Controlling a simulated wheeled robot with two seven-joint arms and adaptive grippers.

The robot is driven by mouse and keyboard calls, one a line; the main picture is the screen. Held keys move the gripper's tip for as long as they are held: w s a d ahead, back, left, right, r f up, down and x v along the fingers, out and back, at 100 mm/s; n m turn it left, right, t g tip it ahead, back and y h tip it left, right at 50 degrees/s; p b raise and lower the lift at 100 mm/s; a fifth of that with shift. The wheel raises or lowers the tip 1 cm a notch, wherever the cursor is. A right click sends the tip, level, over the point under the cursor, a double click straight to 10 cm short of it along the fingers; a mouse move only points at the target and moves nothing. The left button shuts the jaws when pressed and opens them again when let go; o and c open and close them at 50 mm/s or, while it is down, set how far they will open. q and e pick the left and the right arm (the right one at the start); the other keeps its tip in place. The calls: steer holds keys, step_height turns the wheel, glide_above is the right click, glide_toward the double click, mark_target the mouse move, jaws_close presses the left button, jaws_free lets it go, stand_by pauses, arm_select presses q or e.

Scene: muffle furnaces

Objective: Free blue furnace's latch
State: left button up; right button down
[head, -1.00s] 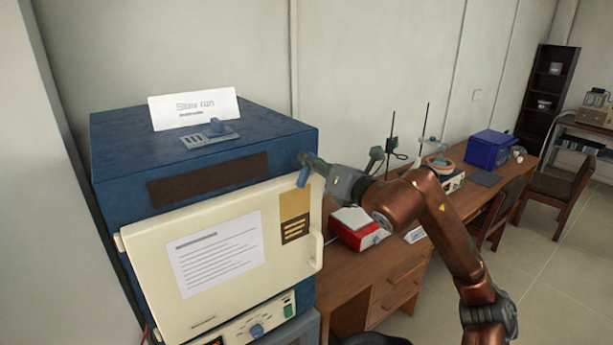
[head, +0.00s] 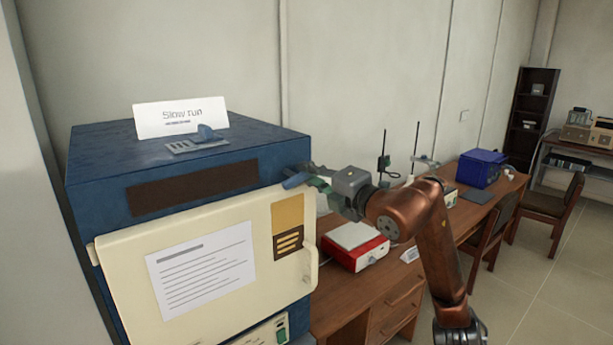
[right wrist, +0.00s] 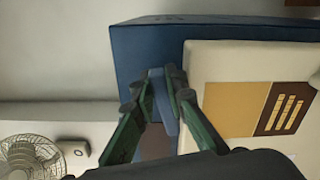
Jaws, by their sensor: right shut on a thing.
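The blue furnace (head: 95,160) stands at the left with its cream door (head: 130,270) closed. Its blue latch (head: 294,181) is at the upper right front edge, above the door corner, and lies slanted close to level. My right gripper (head: 308,176) reaches it from the right and is shut on it. In the right wrist view the latch (right wrist: 165,108) runs between the green-grey fingers (right wrist: 156,90), and the furnace's blue body (right wrist: 150,45) is behind. The fingers hide part of the latch. My left gripper is not in view.
A "Slow run" sign (head: 181,118) and a grey-blue piece (head: 198,143) are on the furnace top. Right of the furnace, a wooden desk (head: 385,285) holds a red and white device (head: 354,246) and a blue box (head: 482,168). A fan (right wrist: 30,158) shows in the wrist view.

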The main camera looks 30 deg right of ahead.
steer(key=shift+f+m, duration=0.15)
steer(key=shift+m, duration=0.35)
steer(key=c, duration=1.9)
jaws_free()
steer(key=shift+d, duration=0.1)
steer(key=shift+c, duration=0.2)
steer(key=s, duration=0.8)
steer(key=shift+d, duration=0.35)
